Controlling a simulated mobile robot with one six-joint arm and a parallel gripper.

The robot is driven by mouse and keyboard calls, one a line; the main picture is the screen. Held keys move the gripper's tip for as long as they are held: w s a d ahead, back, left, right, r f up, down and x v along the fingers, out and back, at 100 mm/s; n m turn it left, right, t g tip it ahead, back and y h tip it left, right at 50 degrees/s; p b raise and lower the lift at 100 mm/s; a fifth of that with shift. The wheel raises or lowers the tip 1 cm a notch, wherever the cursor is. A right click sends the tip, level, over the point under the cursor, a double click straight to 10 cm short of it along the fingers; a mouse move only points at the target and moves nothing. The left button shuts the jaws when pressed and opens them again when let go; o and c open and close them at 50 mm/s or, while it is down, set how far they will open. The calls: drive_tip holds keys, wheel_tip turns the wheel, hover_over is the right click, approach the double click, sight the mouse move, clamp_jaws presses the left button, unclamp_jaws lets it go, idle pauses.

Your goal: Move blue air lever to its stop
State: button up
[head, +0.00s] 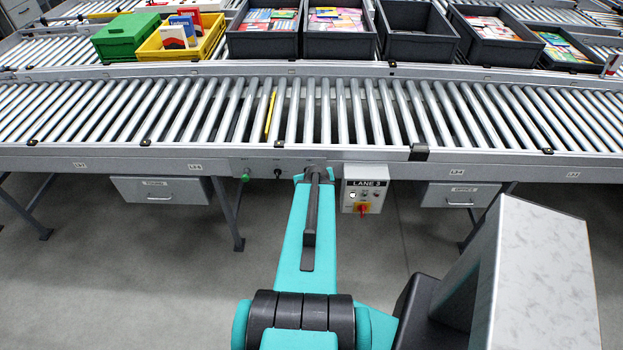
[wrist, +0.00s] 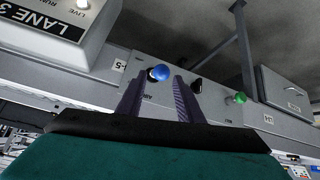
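The blue air lever shows in the wrist view as a blue rounded knob (wrist: 159,73) on the grey conveyor side panel. My gripper (wrist: 160,83) is open, its two dark fingers spread and pointing at the panel. The blue knob appears between the fingertips, closer to the left one; I cannot tell whether it is inside the gap or just beyond it, and no contact is clear. In the head view my arm hides the blue lever and the gripper.
A black knob (wrist: 197,86) and a green knob (wrist: 238,97) sit right of the blue one in the wrist view. The LANE 3 control box (head: 364,190) hangs just right of my arm. Roller conveyor (head: 190,110) lies above; drawers (head: 160,190) hang below.

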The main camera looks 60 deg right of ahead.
drive_tip(key=p+v, duration=0.2)
drive_tip(key=p, duration=0.2)
drive_tip(key=shift+r, duration=0.2)
drive_tip(key=shift+s+a+p, duration=0.1)
drive_tip(key=shift+a+p, duration=0.05)
drive_tip(key=shift+p, duration=0.2)
idle(0.5)
